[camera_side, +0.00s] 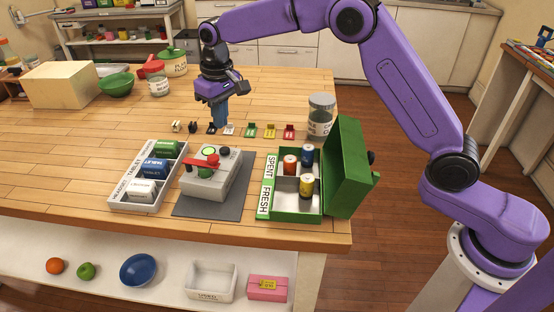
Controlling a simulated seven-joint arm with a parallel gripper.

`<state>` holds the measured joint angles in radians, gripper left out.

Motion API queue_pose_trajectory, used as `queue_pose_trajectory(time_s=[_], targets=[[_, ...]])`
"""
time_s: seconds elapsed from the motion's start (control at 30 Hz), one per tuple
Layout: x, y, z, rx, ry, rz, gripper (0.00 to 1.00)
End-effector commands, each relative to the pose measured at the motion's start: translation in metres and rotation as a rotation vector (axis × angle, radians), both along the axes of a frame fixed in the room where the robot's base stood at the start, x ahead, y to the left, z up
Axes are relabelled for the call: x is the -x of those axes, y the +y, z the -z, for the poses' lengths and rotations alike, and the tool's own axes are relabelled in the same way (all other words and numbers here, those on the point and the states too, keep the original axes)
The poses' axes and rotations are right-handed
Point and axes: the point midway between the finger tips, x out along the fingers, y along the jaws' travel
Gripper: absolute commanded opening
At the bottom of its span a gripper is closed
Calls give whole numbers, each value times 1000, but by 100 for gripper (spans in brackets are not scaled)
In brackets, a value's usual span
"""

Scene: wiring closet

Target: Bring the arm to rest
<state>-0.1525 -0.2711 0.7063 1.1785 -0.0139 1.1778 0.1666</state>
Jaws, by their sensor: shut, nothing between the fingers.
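My purple arm reaches in from the right over the wooden table (60,139). My gripper (221,122) points down above the table's middle, its blue fingers shut and empty. The fingertips are close to a row of small coloured clips, including a pale pink one (229,130) and a green one (250,131). Whether they touch anything there I cannot tell.
In front stand a labelled tray (117,206) of blocks, a grey device (220,181) with a red lever on a dark mat (239,206), and an open green case (350,165) holding several cylinders. A jar (321,113) stands behind the case.

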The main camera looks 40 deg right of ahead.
Motion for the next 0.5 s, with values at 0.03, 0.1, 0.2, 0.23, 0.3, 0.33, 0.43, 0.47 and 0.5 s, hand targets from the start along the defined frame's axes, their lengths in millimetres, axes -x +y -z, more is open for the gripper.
queue_pose_trajectory(time_s=[0.03, 0.1, 0.2, 0.23, 0.3, 0.33, 0.43, 0.47, 0.5], targets=[[1, 0, 0, 0, 0, -2, 0], [5, 1, -2, 0, 0, -12, 0], [19, 3, -8, 0, 1, -47, 0], [26, 3, -10, 0, 2, -61, 0], [44, 4, -16, 1, 4, -104, 0], [53, 4, -18, 2, 6, -123, 0], [84, 1, -25, 4, 8, -187, 0], [94, 0, -27, 4, 10, -208, 0], [107, -3, -28, 6, 12, -233, 0]])
